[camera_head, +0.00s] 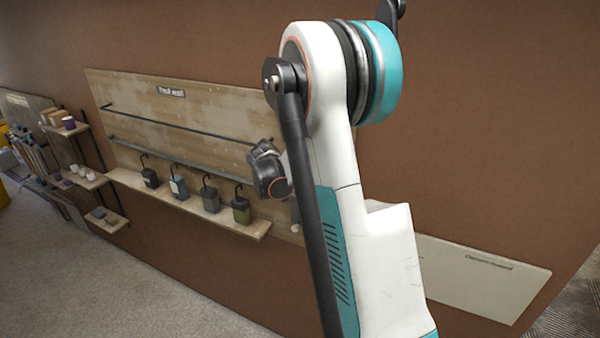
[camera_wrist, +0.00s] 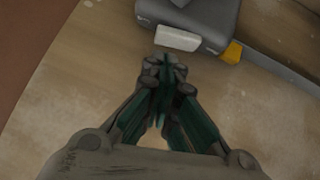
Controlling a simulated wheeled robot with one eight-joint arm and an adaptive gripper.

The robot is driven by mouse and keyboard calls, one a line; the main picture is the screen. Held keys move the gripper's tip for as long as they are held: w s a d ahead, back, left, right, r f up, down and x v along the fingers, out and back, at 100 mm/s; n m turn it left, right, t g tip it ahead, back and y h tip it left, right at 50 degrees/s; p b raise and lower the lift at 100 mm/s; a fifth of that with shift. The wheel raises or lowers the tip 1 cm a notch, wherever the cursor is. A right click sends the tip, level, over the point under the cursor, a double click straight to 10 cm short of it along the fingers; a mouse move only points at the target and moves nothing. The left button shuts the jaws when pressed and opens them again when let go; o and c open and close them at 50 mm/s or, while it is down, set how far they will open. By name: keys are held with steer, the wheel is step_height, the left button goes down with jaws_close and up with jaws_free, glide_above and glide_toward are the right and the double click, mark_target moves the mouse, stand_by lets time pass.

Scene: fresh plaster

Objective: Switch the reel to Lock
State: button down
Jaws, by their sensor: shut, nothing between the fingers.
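In the wrist view, a dark grey body (camera_wrist: 195,18), which looks like the reel, lies at the top against a wooden surface. A pale rectangular piece (camera_wrist: 178,38) sits on its near edge, and an orange-yellow piece (camera_wrist: 232,52) at its right corner. Its top is cut off by the frame, and I cannot read any Lock marking. My gripper (camera_wrist: 165,75) is shut and empty, its tips just below the pale piece; I cannot tell whether they touch. In the head view my arm hides the gripper's tips and the reel cannot be made out.
A wooden wall board (camera_head: 190,115) carries two dark rails, with a shelf (camera_head: 135,183) below holding several hanging dark containers (camera_head: 210,197). Small shelves (camera_head: 90,182) stand further left. A pale panel (camera_head: 480,285) is at the right. The floor (camera_head: 90,290) at front left is clear.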

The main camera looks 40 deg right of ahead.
mark_target(310, 191)
steer(key=shift+s+d+f, duration=0.1)
steer(key=shift+s+f, duration=0.05)
steer(key=shift+f, duration=0.65)
steer(key=shift+s+d+f+t+b, duration=0.15)
steer(key=shift+s+f+t+b, duration=0.15)
steer(key=shift+f+b, duration=0.4)
steer(key=s+m+t+y+b, duration=0.1)
steer(key=t+b, duration=0.1)
steer(key=b, duration=0.1)
steer(key=shift+s+d+f, duration=0.1)
steer(key=shift+s+d, duration=0.05)
steer(key=shift+s+m+b, duration=0.1)
steer(key=shift+m+b, duration=0.2)
steer(key=shift+s, duration=0.1)
steer(key=shift+w+a, duration=0.3)
steer(key=shift+w, duration=0.25)
